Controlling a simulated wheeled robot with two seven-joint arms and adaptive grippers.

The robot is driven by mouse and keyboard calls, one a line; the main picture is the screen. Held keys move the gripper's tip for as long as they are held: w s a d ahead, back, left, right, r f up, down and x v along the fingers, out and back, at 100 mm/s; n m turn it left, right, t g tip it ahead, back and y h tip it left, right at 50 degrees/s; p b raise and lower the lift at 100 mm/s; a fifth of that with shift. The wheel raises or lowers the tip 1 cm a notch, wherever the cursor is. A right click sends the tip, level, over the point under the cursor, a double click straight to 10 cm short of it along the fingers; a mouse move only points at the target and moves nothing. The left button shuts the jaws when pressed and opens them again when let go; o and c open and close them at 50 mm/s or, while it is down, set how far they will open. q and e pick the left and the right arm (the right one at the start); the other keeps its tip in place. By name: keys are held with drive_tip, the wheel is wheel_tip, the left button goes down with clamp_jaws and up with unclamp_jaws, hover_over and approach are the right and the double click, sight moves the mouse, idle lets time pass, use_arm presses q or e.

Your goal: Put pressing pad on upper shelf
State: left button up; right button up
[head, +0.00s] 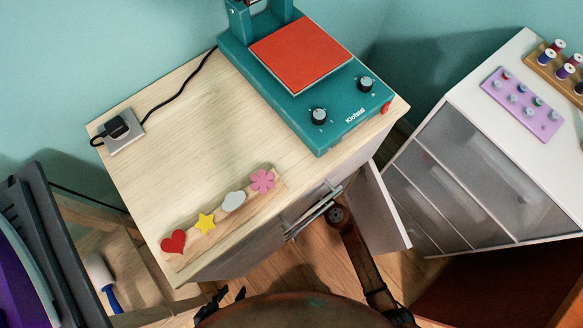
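An orange-red square pad (301,53) lies on the bed of the teal heat press (335,122). I cannot tell whether it is the pressing pad or part of the press. The wooden cabinet (165,192) under the press has a pale door (379,206) standing open at its right. Its inside and any upper shelf are hidden from this angle. Black parts of my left gripper (226,299) show at the bottom edge, in front of the cabinet and away from the press. Most of it is hidden, so its opening is unclear. My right gripper does not show clearly.
A wooden strip (185,260) with felt shapes lies along the cabinet top's front edge. A black plug sits in a socket plate (123,139) at the left. A white drawer unit (470,170) with a purple tray (522,104) and thread spools stands right. The cabinet top's middle is clear.

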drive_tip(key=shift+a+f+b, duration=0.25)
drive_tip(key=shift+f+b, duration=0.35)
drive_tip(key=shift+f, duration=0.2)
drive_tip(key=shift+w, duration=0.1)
use_arm(q)
drive_tip(key=f, duration=0.1)
drive_tip(key=a+f+t, duration=0.1)
drive_tip(key=f, duration=0.1)
drive_tip(key=shift+f, duration=0.25)
drive_tip(key=shift+r, duration=0.1)
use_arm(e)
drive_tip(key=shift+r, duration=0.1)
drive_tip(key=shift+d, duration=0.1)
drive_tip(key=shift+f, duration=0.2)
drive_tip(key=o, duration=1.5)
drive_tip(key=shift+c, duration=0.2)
